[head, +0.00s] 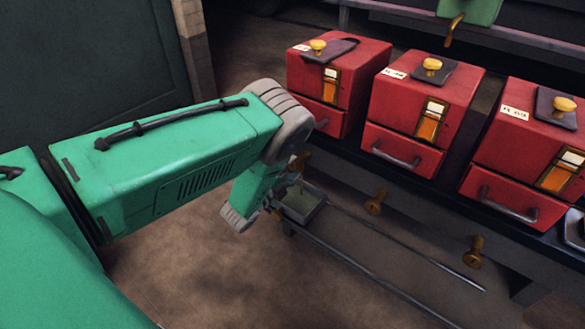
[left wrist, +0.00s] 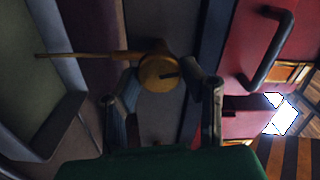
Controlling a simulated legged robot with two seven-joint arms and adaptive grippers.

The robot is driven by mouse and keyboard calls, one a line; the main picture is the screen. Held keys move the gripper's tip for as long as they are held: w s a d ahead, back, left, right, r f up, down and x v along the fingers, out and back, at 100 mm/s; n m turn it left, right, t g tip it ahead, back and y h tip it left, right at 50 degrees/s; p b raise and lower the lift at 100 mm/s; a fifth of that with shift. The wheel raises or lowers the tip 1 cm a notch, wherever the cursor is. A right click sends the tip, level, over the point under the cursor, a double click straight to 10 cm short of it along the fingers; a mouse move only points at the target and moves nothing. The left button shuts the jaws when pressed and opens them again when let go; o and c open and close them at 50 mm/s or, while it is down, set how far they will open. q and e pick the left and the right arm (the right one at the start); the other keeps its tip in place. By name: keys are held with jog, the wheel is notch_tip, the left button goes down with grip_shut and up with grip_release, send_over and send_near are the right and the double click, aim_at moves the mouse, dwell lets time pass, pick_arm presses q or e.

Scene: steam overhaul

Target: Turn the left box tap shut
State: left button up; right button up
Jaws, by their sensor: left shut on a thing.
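A small grey tray (head: 303,204) sits below the left tap on a rail. The middle box (head: 425,98) and right box (head: 535,135) stand to the right, with brass taps (head: 375,203) (head: 474,252) below. Brown floor (head: 215,285) is open in front.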

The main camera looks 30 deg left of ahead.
pick_arm(q)
jog(key=shift+s+d+f+m, duration=0.1)
jog(key=shift+f+m, duration=0.1)
jog(key=shift+m, duration=0.4)
jog(key=shift+s+d+f+m, duration=0.1)
jog(key=shift+f+m, duration=0.05)
jog(key=shift+m, duration=0.45)
jog(key=o, duration=1.1)
jog(key=shift+w, duration=0.1)
jog(key=shift+a+r, duration=0.1)
jog(key=shift+s, duration=0.4)
jog(key=s, duration=0.7)
jog(key=s+a, duration=0.1)
jog(key=s, duration=0.3)
